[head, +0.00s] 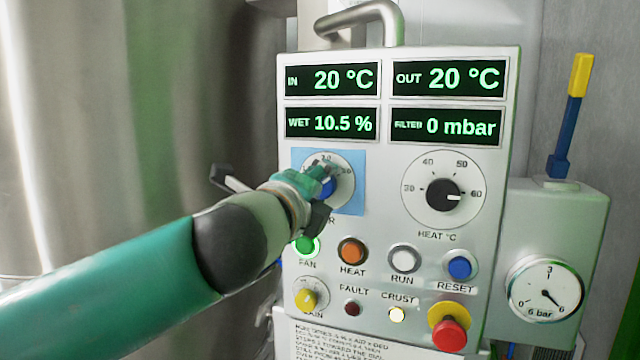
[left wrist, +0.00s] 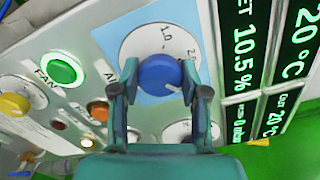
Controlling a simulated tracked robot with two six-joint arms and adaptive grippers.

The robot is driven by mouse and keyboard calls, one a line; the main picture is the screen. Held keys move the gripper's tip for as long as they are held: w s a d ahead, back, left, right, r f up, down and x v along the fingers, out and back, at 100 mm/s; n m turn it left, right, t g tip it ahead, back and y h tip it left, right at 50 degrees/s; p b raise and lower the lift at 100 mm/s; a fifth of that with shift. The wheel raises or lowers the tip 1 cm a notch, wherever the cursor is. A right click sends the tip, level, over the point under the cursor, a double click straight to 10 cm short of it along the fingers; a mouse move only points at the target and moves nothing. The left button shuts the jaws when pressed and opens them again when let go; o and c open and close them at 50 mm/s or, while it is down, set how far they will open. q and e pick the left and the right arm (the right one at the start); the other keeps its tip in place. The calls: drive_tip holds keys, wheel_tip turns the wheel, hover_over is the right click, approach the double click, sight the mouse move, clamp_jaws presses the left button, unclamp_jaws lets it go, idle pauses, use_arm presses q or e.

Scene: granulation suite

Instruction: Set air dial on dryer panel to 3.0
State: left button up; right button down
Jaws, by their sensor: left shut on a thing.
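The air dial has a blue knob (left wrist: 160,75) on a white round scale (head: 345,178) over a light blue square, at the left of the dryer panel (head: 380,228). My left gripper (head: 322,184) is shut on the knob, with one finger on each side of it in the left wrist view (left wrist: 160,84). The gripper hides much of the dial in the head view. Scale marks 1.0 and 2.0 show in the left wrist view. I cannot make out the knob's pointer, so the setting is unclear. My right gripper is not in view.
The heat dial (head: 443,195) is to the right. Below are the lit green fan button (head: 307,245), several other buttons and lamps, and a red stop button (head: 449,335) on yellow. Four-part readouts are above. A gauge (head: 545,288) and a blue lever (head: 567,125) stand at the right.

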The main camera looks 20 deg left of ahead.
use_arm(q)
drive_tip(key=shift+d+f+m, duration=0.15)
drive_tip(key=shift+f+m, duration=0.2)
drive_tip(key=shift+m, duration=0.65)
drive_tip(key=shift+w, duration=0.1)
drive_tip(key=o, duration=1.1)
drive_tip(key=shift+r, duration=0.15)
drive_tip(key=shift+o, duration=0.2)
drive_tip(key=shift+s+r, duration=0.1)
drive_tip(key=shift+s, duration=0.1)
drive_tip(key=s, duration=1.1)
drive_tip(key=shift+s+a, duration=0.25)
drive_tip(key=shift+s, duration=0.15)
